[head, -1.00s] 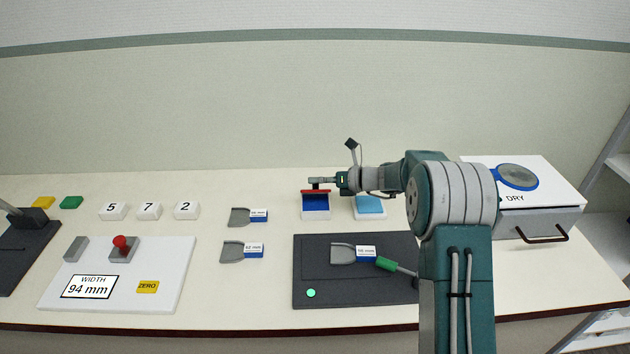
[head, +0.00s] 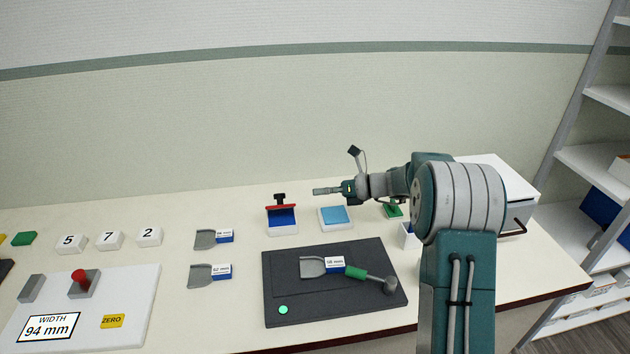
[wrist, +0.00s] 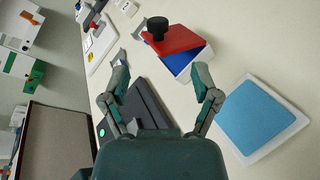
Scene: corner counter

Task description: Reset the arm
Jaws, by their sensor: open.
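My gripper (head: 326,190) is held above the counter, in front of the wall, at the end of my outstretched arm. In the wrist view my gripper (wrist: 160,88) has its two fingers spread wide with nothing between them. A red lid (head: 281,206) with a black knob sits at a white box (head: 283,229) with a blue inside, left of and below my gripper. In the wrist view the red lid (wrist: 178,40) lies over part of the box, ahead of the fingers and apart from them.
A blue pad in a white tray (head: 335,217) is beneath my gripper. A dark mat (head: 290,305) holds a scoop-like piece (head: 313,267) and a green-handled tool (head: 355,272). A white box (head: 510,180) with a handle stands right. Numbered blocks (head: 108,240) are left. Space above the counter is clear.

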